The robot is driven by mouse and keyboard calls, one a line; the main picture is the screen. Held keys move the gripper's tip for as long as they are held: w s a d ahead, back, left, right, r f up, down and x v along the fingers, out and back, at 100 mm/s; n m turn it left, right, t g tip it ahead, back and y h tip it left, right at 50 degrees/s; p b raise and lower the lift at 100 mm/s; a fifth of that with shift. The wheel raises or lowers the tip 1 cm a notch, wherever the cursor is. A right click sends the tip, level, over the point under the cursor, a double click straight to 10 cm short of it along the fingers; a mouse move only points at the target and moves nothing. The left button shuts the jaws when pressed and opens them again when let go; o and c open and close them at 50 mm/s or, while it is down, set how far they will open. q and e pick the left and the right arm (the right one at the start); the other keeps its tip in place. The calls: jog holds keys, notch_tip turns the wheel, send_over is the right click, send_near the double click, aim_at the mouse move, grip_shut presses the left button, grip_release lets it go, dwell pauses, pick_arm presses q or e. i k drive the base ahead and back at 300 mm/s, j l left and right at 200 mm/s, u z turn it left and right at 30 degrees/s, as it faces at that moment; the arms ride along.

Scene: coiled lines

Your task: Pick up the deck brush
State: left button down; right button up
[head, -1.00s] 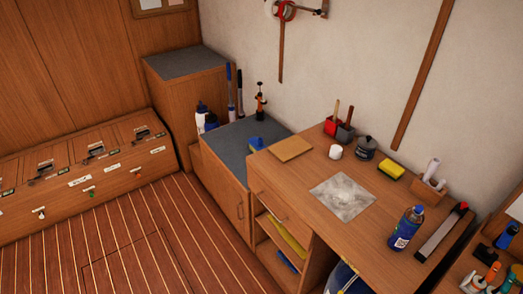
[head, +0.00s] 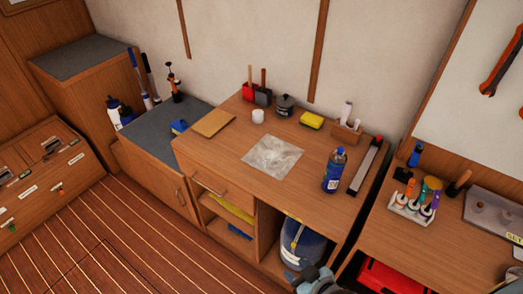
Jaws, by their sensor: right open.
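No object shows clearly enough to name as the deck brush. A small blue object (head: 180,126), perhaps a brush, lies on the grey-topped low cabinet left of the workbench. A red-headed tool (head: 248,91) and a dark-headed tool (head: 263,95) with upright wooden handles stand at the back of the workbench. Long poles, one blue-gripped (head: 139,75), lean in the corner; their lower ends are partly hidden. My right gripper (head: 312,278) shows only partly at the bottom edge, open, in front of the workbench and far from these things. My left gripper is out of view.
The workbench (head: 215,160) holds a blue bottle (head: 333,170), a yellow sponge (head: 312,121), a white cup (head: 258,116) and a dark pot (head: 285,105). A blue bucket (head: 303,245) sits in its lower opening. The striped floor (head: 130,240) at left is clear.

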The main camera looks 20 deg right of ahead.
aim_at(178, 126)
jog(key=k+z, duration=0.1)
jog(key=k, duration=0.5)
jog(key=k+l+z, duration=0.1)
jog(key=k, duration=0.5)
jog(key=z, duration=1.65)
jog(key=j+z, duration=0.35)
jog(key=j, duration=1.6)
jog(key=i+j, duration=0.15)
jog(key=j, duration=2)
jog(key=i, duration=0.05)
